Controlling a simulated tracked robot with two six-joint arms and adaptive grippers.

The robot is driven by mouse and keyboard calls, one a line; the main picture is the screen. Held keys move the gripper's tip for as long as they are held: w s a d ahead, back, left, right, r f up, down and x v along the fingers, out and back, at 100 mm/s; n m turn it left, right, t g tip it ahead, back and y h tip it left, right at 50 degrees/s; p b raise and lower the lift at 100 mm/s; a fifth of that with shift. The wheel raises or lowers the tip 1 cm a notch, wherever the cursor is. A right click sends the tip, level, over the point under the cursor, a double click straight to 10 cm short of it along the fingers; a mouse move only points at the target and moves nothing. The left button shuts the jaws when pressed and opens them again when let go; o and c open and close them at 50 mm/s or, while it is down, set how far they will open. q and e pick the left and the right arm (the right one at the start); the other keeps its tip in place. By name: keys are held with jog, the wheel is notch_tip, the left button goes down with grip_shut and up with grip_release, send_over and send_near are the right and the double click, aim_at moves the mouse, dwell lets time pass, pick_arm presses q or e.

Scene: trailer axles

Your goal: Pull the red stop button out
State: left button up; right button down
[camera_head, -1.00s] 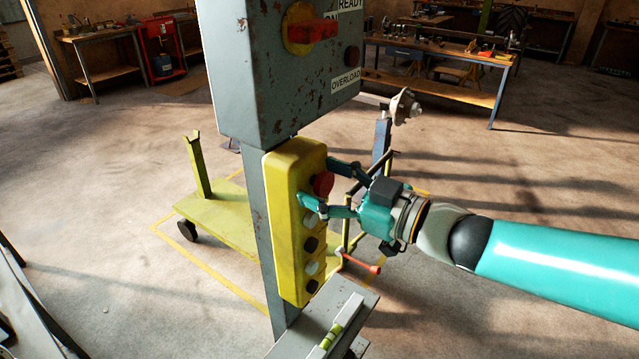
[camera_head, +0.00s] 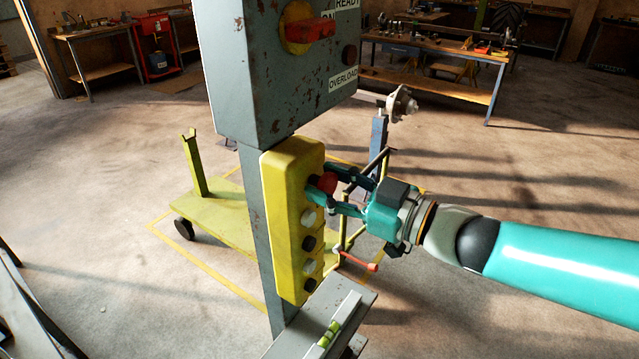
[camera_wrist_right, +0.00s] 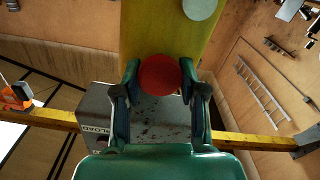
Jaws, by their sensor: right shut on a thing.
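The red stop button (camera_head: 328,182) is the top button on the yellow control box (camera_head: 280,230), which is mounted on a grey post. My right gripper (camera_head: 326,186) reaches in from the right, with a finger on either side of the red button, and is shut on it. In the right wrist view the red button (camera_wrist_right: 160,75) sits between the two fingertips of my right gripper (camera_wrist_right: 159,80). The button's far side and its stem are hidden. My left gripper is not in view.
A grey cabinet (camera_head: 285,75) with a red and yellow switch hangs above the yellow box. White and black buttons (camera_head: 309,243) run below the red one. A ledge with a green level (camera_head: 329,335) sits below. A yellow trolley (camera_head: 215,215) stands behind.

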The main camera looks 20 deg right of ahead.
jog(key=c, duration=0.9)
grip_release()
jog(key=shift+f, duration=0.1)
jog(key=shift+o, duration=1.3)
jog(key=shift+s+d, duration=0.1)
jog(key=shift+s, duration=0.1)
jog(key=shift+w, duration=0.1)
jog(key=v, duration=1.2)
